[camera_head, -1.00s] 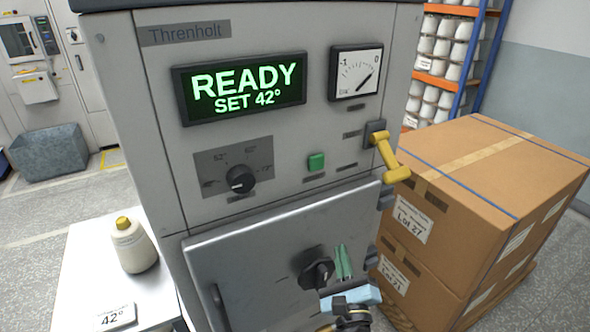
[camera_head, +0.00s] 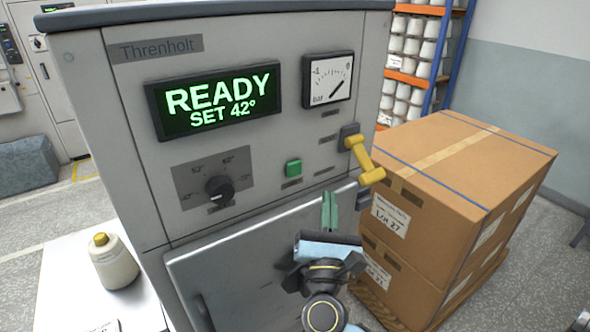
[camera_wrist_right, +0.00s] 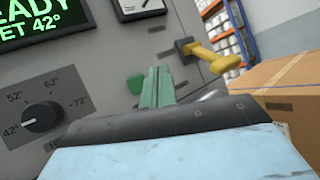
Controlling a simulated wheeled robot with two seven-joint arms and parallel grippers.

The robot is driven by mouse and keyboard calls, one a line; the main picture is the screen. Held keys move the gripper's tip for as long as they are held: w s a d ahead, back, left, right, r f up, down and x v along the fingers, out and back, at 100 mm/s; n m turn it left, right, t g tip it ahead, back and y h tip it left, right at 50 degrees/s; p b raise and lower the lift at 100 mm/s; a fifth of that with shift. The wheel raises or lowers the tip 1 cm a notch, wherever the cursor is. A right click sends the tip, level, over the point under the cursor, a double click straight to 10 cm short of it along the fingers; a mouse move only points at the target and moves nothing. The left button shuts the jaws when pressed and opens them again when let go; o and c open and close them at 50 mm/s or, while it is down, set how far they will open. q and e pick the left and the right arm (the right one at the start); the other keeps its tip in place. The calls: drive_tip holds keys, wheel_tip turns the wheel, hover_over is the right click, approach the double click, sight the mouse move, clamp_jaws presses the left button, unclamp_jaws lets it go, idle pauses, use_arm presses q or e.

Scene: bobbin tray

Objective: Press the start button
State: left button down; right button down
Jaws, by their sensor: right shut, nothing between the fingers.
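The button also shows in the right wrist view (camera_wrist_right: 136,84), partly covered by the fingers. My right gripper (camera_head: 330,208) has green fingers, shut together and empty. It is below and to the right of the button in the head view, apart from it. In the wrist view its fingertips (camera_wrist_right: 157,82) overlap the button's right edge; the depth between them is hard to tell. My left gripper is not in view.
A dial (camera_head: 219,189) set at 42° is left of the button. A yellow lever (camera_head: 364,160) sticks out to its right, below a gauge (camera_head: 327,79). Stacked cardboard boxes (camera_head: 450,190) stand at right.

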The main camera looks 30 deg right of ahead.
approach(301, 164)
drive_tip(key=w+d+r, duration=0.1)
drive_tip(key=d+r, duration=0.2)
drive_tip(key=shift+w+f+b, duration=0.1)
drive_tip(key=shift+w+b, duration=0.65)
drive_tip(key=shift+w, duration=0.25)
idle(1.2)
drive_tip(key=shift+w+b, duration=0.4)
drive_tip(key=shift+w, duration=0.05)
drive_tip(key=shift+w+a+b, duration=0.1)
drive_tip(key=shift+w+b, duration=0.3)
idle(0.6)
drive_tip(key=shift+s, duration=0.85)
